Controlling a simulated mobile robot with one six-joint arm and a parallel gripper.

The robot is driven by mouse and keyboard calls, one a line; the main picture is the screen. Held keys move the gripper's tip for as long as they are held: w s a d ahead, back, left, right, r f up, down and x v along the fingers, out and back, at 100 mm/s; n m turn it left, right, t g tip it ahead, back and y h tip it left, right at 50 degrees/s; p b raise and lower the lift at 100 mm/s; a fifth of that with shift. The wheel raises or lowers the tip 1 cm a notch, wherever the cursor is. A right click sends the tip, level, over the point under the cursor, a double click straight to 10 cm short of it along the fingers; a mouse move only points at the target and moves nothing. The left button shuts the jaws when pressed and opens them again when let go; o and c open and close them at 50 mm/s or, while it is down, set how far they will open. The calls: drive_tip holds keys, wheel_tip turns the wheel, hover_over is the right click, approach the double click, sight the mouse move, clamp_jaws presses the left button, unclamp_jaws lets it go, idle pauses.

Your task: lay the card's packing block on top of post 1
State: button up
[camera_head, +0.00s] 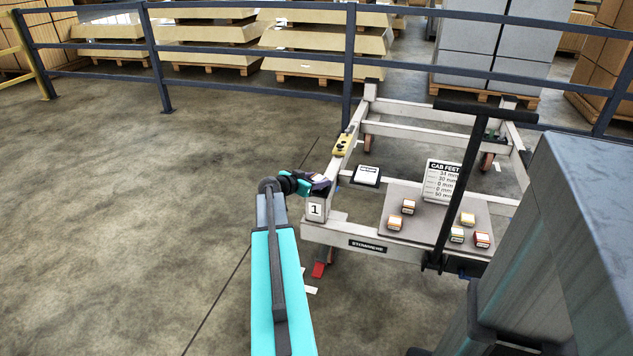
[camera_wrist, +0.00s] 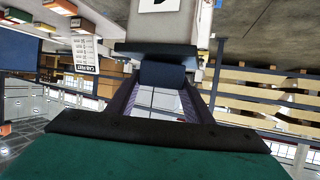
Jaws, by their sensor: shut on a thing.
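Post 1 (camera_head: 315,209) is the near left corner post of the pale trolley, with a white label "1". My gripper (camera_head: 321,186) is right at the top of this post. In the wrist view my gripper (camera_wrist: 163,92) is shut on a dark blue block (camera_wrist: 163,73). The block sits against the dark flat top of the post (camera_wrist: 165,49); I cannot tell whether it bears on it. The post's label shows at the upper edge. The card (camera_head: 443,181) headed "CAB FEET" stands on the trolley's tray; its small lines list millimetre values.
A white-topped box (camera_head: 366,174) and a yellow device (camera_head: 343,143) are at the trolley's left side. A black handle (camera_head: 485,111) rises at the right. Rails (camera_head: 250,50) run behind. The left floor is clear.

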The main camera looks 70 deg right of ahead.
drive_tip(key=shift+f, duration=0.15)
drive_tip(key=o, duration=1.1)
drive_tip(key=shift+a+r, duration=0.1)
drive_tip(key=shift+r, duration=0.1)
drive_tip(key=v, duration=1.1)
drive_tip(key=shift+w+a, duration=0.15)
drive_tip(key=shift+a, duration=0.25)
